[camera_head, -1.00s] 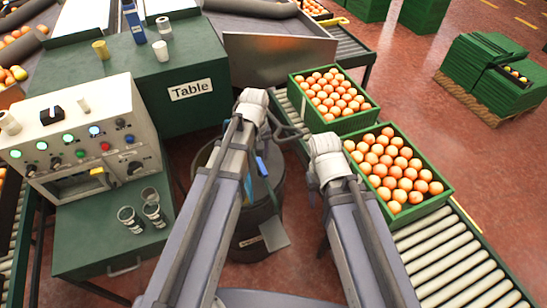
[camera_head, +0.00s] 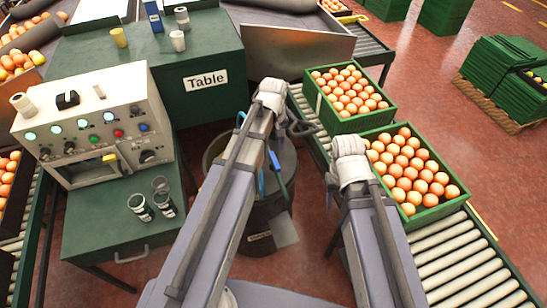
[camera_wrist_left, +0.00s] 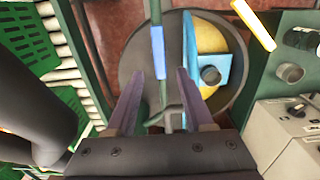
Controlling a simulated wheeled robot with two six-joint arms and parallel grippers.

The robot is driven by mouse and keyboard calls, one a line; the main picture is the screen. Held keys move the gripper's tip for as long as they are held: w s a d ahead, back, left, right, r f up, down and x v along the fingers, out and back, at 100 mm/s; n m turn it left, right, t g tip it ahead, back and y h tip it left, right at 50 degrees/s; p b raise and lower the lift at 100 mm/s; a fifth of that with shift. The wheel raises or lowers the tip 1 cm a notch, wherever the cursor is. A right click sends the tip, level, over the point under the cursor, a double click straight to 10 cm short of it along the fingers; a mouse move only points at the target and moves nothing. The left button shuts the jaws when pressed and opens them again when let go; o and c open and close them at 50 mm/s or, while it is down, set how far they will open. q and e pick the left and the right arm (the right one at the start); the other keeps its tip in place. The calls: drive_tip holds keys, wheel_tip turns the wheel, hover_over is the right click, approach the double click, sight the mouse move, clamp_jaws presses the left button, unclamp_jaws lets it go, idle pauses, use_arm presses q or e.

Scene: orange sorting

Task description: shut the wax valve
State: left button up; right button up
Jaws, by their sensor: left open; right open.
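A valve lever with a blue grip (camera_head: 274,160) stands over a dark drum (camera_head: 212,160), partly behind my left arm. In the left wrist view the blue grip (camera_wrist_left: 158,52) lies between my open left fingers (camera_wrist_left: 160,78), with a visible gap on both sides. A light blue bracket (camera_wrist_left: 218,62) with a round grey knob is on the drum beside it, over a yellow surface. In the head view the left gripper (camera_head: 300,128) is partly hidden by its wrist. My right gripper (camera_head: 332,186) is mostly hidden by its wrist, right of the drum.
Left of the drum are a control box (camera_head: 90,125) with lit buttons and a green stand (camera_head: 100,225) holding dark cups. The green table (camera_head: 130,70) is behind. Green crates of oranges (camera_head: 455,195) stand on the roller conveyor (camera_head: 450,255) at the right.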

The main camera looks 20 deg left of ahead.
sight(273, 157)
use_arm(q)
wheel_tip(273, 157, down, 6)
drive_tip(key=b, duration=0.4)
drive_tip(key=shift+r+b, duration=0.15)
drive_tip(key=shift+b, duration=0.25)
clamp_jaws()
